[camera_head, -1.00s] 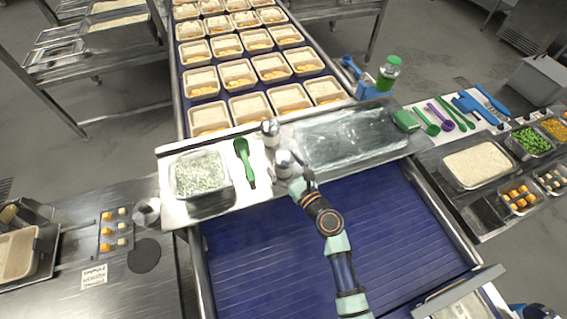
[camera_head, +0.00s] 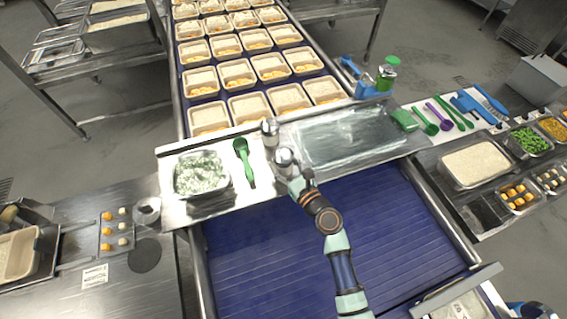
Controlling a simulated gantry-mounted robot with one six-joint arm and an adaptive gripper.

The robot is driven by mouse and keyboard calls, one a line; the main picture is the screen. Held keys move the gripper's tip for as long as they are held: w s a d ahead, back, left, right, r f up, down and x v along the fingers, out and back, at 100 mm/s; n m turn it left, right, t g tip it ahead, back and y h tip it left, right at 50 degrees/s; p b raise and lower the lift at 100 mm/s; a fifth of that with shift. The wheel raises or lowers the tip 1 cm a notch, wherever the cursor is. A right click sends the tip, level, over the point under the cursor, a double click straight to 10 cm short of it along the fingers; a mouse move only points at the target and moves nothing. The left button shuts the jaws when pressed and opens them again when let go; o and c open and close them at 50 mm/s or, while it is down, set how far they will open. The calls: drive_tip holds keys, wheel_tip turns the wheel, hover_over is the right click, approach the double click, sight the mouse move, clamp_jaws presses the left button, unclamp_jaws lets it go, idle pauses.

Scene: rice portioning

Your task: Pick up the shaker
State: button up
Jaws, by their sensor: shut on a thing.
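The fingertips are small and partly hidden, and I cannot tell whether the shaker touches the counter.
A green spoon (camera_head: 243,158) and a tray of white-and-green food (camera_head: 227,184) lie to the left. A wide, clear-looking steel tray (camera_head: 398,152) is to the right. A blue conveyor (camera_head: 270,255) runs below my arm; filled food trays (camera_head: 251,108) line the conveyor behind.

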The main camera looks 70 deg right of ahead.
wheel_tip(320, 180, up, 19)
drive_tip(key=p, duration=1.1)
drive_tip(key=shift+r, duration=0.15)
